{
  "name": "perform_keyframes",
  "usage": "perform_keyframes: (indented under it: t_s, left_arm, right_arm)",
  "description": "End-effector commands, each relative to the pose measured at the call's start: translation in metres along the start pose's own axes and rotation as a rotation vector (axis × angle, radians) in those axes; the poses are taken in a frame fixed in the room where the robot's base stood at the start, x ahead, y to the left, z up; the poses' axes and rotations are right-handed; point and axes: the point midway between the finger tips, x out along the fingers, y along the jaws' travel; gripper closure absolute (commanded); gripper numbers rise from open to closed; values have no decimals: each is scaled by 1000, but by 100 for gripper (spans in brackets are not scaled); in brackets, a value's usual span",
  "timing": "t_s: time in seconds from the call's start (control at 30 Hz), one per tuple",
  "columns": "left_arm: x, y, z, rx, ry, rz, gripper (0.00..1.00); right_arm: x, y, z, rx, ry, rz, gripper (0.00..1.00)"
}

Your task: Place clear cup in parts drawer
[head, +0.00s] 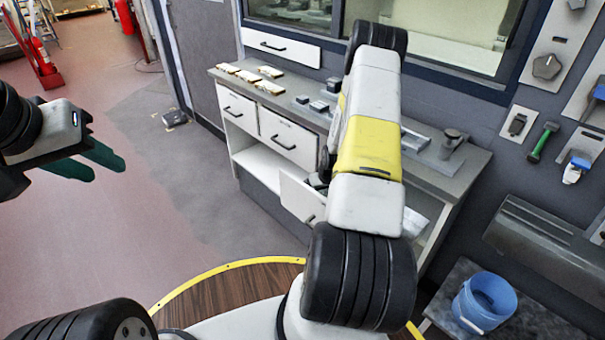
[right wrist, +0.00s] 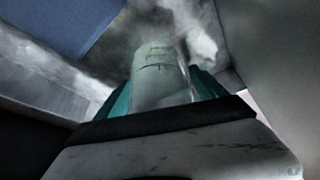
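The clear cup (right wrist: 158,80) shows in the right wrist view, pale and see-through, between the teal fingers of my right gripper (right wrist: 160,88). Both fingers lie against its sides, so the gripper looks shut on it. In the head view my right arm hides the cup and most of that gripper. The parts drawer (head: 298,200) is pulled out from the bench, and my right arm reaches down over it. Whether the cup touches the drawer's floor cannot be told. My left gripper (head: 109,170) is at the far left, its green fingers apart and empty, away from the bench.
The grey bench top (head: 300,98) carries several small pale blocks, grey parts and a dark stamp-like tool (head: 451,143). A blue bucket (head: 484,302) stands at lower right.

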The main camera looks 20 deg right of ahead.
Motion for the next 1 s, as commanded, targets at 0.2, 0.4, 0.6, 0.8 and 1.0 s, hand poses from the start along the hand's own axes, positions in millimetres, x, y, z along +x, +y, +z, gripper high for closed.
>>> perform_keyframes:
  t_s: [0.2,0.4,0.6,0.8,1.0]
  left_arm:
    - [0,0,0,0,0,0,64]
    - [0,0,0,0,0,0,64]
    - [0,0,0,0,0,0,64]
    - [0,0,0,0,0,0,64]
    - [0,0,0,0,0,0,64]
  right_arm:
    - [0,0,0,0,0,0,20]
    - [-12,0,-2,0,2,1,20]
    - [-52,1,-3,0,3,1,20]
    - [-94,1,-2,0,3,2,20]
    - [-118,0,-1,1,0,0,20]
